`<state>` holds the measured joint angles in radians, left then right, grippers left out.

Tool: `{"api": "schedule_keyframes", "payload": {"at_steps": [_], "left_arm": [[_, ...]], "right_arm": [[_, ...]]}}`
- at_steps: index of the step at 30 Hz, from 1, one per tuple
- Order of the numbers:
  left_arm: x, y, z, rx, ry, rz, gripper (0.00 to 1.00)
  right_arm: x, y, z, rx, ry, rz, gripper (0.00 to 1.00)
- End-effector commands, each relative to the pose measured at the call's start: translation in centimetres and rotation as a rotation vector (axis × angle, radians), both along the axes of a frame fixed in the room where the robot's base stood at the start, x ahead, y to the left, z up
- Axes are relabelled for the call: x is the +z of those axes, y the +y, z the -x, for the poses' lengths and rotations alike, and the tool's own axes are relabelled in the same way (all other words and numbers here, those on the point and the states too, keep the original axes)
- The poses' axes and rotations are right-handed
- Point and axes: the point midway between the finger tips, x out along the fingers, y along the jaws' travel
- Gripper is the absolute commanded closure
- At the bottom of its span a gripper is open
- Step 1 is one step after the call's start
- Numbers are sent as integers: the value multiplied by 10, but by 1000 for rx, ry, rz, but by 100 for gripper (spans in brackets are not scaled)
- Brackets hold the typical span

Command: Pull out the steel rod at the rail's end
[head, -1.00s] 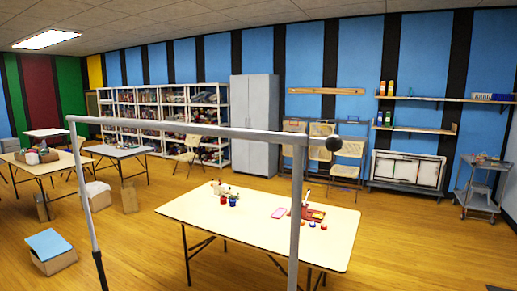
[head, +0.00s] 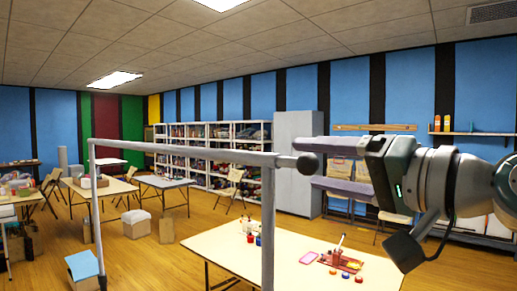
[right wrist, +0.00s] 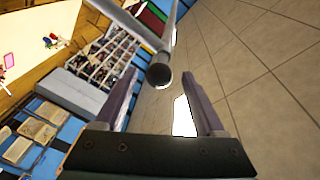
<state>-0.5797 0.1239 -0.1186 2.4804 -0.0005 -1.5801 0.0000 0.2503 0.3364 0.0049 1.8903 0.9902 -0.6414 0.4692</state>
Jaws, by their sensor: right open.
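A grey metal rail (head: 190,154) runs across the head view on two uprights. At its right end is a dark round knob, the end of the steel rod (head: 308,164). In the right wrist view the dark rod end (right wrist: 159,75) faces the camera, between the fingertips or just beyond them. My right gripper (head: 304,164) comes in from the right, open, one finger above the knob and one below. It also shows in the right wrist view (right wrist: 158,73) with nothing gripped. Whether a finger touches the knob I cannot tell. My left gripper is out of view.
The near upright (head: 268,225) stands just left of the rod end. A cream table (head: 240,258) with small craft items is beyond and below the rail. Shelves, a grey cabinet (head: 297,135) and folding chairs stand farther back. The air around the knob looks clear.

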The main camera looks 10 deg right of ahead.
Motion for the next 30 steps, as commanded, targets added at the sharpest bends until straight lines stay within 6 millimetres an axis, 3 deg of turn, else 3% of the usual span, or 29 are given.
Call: {"api": "schedule_keyframes", "payload": {"at_steps": [6,16,30], "left_arm": [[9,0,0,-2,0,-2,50],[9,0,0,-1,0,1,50],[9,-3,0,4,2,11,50]], "right_arm": [[1,9,-18,-1,1,0,29],[-1,11,-21,0,0,2,29],[-1,11,-21,0,0,2,80]]}}
